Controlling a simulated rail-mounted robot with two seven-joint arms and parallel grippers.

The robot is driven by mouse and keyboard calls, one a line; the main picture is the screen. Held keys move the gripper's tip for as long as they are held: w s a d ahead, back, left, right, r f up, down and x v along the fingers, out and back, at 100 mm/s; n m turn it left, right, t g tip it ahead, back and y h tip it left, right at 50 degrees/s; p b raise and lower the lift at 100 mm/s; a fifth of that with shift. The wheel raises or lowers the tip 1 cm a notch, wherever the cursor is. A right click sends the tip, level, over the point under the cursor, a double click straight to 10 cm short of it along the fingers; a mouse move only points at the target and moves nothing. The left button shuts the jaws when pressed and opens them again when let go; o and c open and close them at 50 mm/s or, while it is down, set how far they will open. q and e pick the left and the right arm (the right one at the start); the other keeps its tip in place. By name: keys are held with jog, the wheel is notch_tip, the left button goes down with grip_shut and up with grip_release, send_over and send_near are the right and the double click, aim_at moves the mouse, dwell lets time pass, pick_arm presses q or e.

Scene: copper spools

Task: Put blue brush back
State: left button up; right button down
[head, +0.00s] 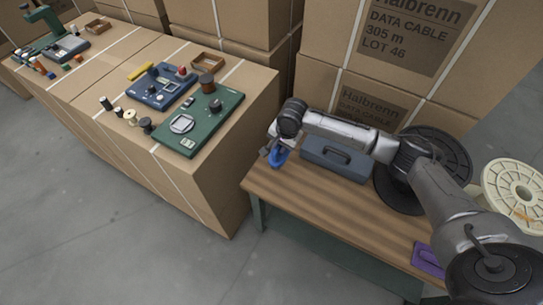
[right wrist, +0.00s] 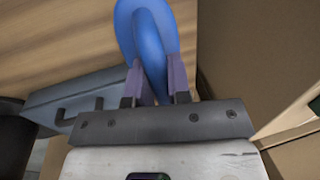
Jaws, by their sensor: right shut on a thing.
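The blue brush (head: 278,157) is at the far left corner of the wooden table (head: 330,218). In the right wrist view the brush (right wrist: 148,35) shows as a rounded blue shape between the two fingers. My right gripper (head: 269,150) is shut on it, and its fingers (right wrist: 158,82) press on both sides of the blue part. Whether the brush touches the table top is hard to tell. My left gripper is not in view.
A grey-blue toolbox (head: 337,158) stands right beside the gripper on the table. Black (head: 447,150) and cream (head: 522,190) spools are behind my right arm. A purple item (head: 428,258) lies at the front right. Strapped boxes (head: 190,185) bearing devices stand left, across a gap.

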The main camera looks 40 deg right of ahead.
jog(key=w+f+b, duration=0.1)
jog(key=f, duration=0.1)
jog(key=w+a+f+b, duration=0.1)
jog(key=f, duration=0.1)
jog(key=w+f+b, duration=0.1)
jog(key=f, duration=0.1)
jog(key=shift+w+a+f+b, duration=0.1)
jog(key=shift+a+f+b, duration=0.1)
jog(key=shift+b, duration=0.15)
jog(key=shift+r, duration=0.1)
jog(key=c, duration=1.2)
grip_release()
jog(key=shift+o, duration=0.7)
